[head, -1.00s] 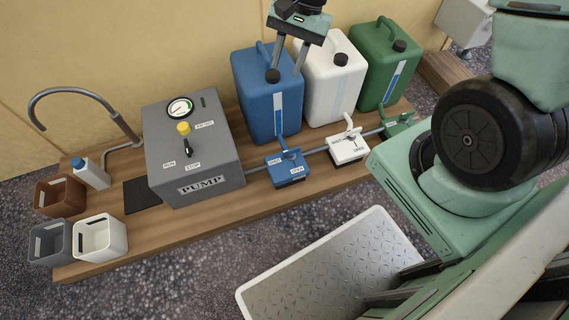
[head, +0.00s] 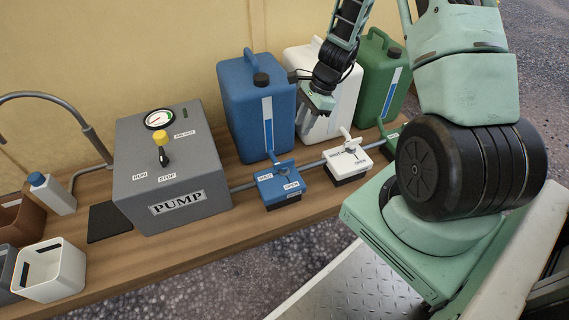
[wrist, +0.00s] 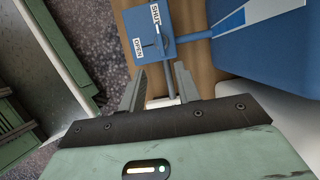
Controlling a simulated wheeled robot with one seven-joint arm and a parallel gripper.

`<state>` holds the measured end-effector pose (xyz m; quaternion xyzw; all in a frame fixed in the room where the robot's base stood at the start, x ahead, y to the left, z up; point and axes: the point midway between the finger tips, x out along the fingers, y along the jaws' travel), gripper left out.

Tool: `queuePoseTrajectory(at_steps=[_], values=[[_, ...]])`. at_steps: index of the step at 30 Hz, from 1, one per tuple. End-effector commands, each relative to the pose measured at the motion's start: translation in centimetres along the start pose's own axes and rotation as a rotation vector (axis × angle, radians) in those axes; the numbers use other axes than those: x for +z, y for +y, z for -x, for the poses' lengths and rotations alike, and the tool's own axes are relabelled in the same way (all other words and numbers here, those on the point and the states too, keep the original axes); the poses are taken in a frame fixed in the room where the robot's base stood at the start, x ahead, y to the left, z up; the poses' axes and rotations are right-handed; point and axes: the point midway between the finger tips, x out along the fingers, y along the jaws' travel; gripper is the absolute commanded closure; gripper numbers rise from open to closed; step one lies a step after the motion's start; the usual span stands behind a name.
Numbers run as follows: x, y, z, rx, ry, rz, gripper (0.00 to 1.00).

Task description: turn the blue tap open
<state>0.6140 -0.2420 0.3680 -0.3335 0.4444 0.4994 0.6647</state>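The blue tap (head: 278,184) is a small blue block on the pipe in front of the blue jug, with a blue lever on top and SHUT and OPEN labels. The blue tap (wrist: 153,34) also shows in the wrist view, ahead of the fingertips; its lever's exact setting is hard to tell. My gripper (head: 316,108) hangs above and behind the taps, in front of the white jug, apart from the blue tap. In the wrist view my gripper (wrist: 159,70) has its two fingers spread, with nothing held between them.
The white tap (head: 347,160) sits close to the right of the blue one. The blue jug (head: 243,107), white jug (head: 310,66) and green jug (head: 370,62) stand behind. The grey pump (head: 170,165) is at left. The bench (head: 165,257) is clear in front of the pump.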

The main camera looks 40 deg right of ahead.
Motion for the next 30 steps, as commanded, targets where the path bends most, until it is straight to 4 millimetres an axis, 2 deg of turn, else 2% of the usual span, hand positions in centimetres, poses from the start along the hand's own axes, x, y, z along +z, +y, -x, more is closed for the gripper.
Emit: queuePoseTrajectory(at_steps=[1, 15, 22, 30], values=[[-0.2, 0.1, -1.7, 0.002, -0.001, 0.001, 0.67], [-0.1, 0.1, -11.4, 0.002, -0.002, 0.002, 0.67], [0.0, 0.0, -14.2, 0.001, -0.001, 0.003, 0.67], [0.1, 0.0, -14.7, -0.001, 0.000, 0.002, 0.67]])
